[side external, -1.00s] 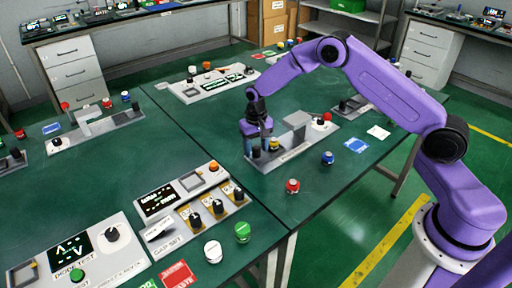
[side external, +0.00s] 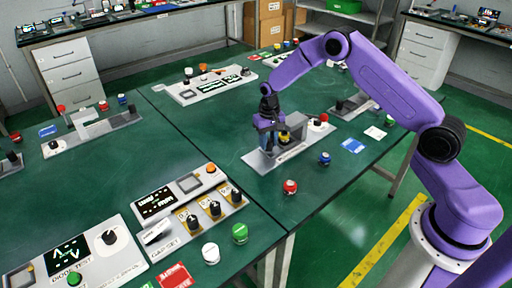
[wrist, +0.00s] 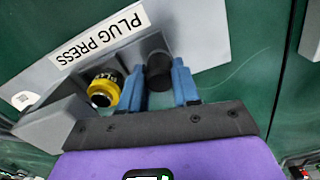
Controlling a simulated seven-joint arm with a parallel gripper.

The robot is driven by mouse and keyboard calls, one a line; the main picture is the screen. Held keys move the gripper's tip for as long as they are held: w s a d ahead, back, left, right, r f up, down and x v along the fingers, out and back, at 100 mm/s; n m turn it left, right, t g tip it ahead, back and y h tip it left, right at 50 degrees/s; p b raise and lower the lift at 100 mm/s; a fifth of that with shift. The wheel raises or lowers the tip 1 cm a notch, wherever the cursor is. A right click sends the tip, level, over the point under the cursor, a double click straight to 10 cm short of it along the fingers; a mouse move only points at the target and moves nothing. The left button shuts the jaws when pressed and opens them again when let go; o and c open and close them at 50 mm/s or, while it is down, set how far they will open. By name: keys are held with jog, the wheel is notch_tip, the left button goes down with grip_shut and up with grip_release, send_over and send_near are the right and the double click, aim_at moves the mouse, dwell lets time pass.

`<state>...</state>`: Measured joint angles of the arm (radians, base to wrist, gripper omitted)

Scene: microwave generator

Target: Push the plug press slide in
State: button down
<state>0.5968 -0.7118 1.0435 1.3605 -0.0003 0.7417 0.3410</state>
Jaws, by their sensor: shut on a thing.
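The plug press is a grey plate (side external: 258,161) with an upright grey block (side external: 297,122); its "PLUG PRESS" label (wrist: 101,35) shows in the wrist view. The slide's black knob (wrist: 160,72) sits between the blue fingers of my gripper (wrist: 158,67), which is shut on it. A yellow and black plug (wrist: 105,88) lies just left of the fingers in the wrist view, beside the grey block (wrist: 50,125). In the side view my gripper (side external: 268,146) is low over the plate, close to the block, and hides the knob and most of the plug.
A red button (side external: 290,187) and a blue button (side external: 324,158) stand loose in front of the press. Other grey panels with knobs stand left and behind. The table's front edge is near.

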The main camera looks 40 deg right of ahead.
jog(key=shift+w+d, duration=0.1)
jog(key=shift+d, duration=1.4)
jog(key=c, duration=0.8)
grip_release()
jog(key=shift+d, duration=0.1)
jog(key=shift+a+r, duration=0.2)
jog(key=shift+r, duration=0.15)
notch_tip(320, 180, up, 17)
jog(key=shift+f, duration=0.15)
